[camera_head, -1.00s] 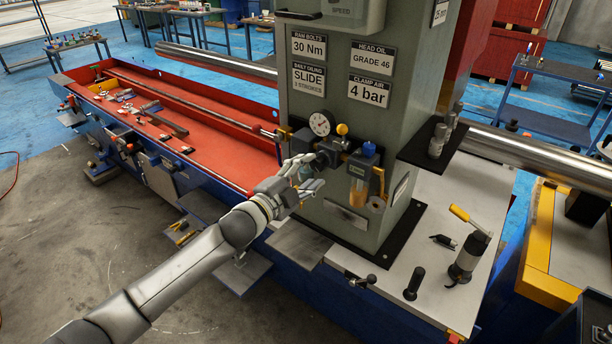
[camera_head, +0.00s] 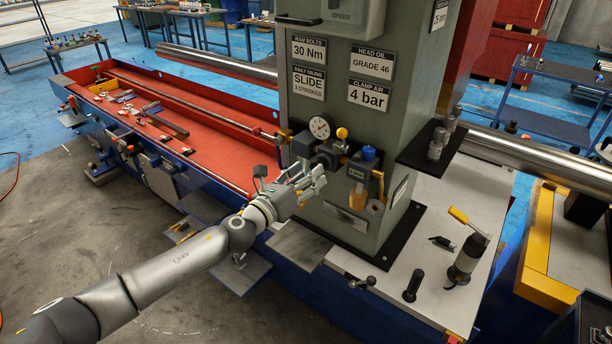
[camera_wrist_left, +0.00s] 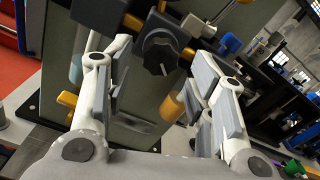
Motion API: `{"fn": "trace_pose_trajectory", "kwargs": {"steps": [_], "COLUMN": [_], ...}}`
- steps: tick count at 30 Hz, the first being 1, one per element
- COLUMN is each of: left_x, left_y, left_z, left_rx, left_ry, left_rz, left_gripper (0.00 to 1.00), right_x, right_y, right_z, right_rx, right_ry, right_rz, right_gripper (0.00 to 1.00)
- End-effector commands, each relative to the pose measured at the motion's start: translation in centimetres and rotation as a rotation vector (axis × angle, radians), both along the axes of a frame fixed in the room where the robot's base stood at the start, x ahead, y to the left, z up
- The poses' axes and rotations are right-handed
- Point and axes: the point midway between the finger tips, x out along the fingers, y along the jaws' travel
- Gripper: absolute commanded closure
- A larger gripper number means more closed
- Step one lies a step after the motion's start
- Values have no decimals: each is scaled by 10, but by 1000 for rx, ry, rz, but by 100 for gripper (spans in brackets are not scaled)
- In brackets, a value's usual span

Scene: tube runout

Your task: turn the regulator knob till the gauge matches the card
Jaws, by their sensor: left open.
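The regulator's dark knob (camera_head: 318,161) sits on the front of the grey column, below the round white gauge (camera_head: 319,128). The gauge's needle is too small to read. The card reading "CLAMP AIR 4 bar" (camera_head: 369,93) is above and to the right of the gauge. My left gripper (camera_head: 313,178) is open and empty, in front of and slightly below the knob. In the left wrist view the black knob (camera_wrist_left: 160,54) shows ahead between the spread fingers, apart from them. My right gripper is not in view.
A filter bowl with a blue top (camera_head: 368,153) and a yellow-tipped valve (camera_head: 342,133) stand right of the knob. A grey ledge (camera_head: 300,243) juts out below. A grey-white top (camera_head: 430,255) with a hand pump (camera_head: 467,258) lies to the right.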

Motion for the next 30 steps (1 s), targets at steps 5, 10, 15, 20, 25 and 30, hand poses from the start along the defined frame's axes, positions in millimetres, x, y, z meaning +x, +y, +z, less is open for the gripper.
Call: {"fn": "trace_pose_trajectory", "kwargs": {"steps": [5,10,15,20,25,30], "left_x": [1,7,15,16,16,16], "left_y": [-1,-6,-11,-12,-12,-12], "left_z": [0,0,0,0,0,0], "left_rx": [-3,-5,-5,-5,-6,-6], "left_ry": [2,2,3,3,4,4], "left_rz": [-1,-1,-1,-1,-1,-1], "left_gripper": [50,50,50,50,57,79], "right_x": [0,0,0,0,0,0], "right_y": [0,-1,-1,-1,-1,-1], "right_z": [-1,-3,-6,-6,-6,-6], "right_rx": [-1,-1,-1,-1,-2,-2], "right_ry": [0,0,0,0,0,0], "right_rz": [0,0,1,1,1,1], "right_gripper": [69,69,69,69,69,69]}}
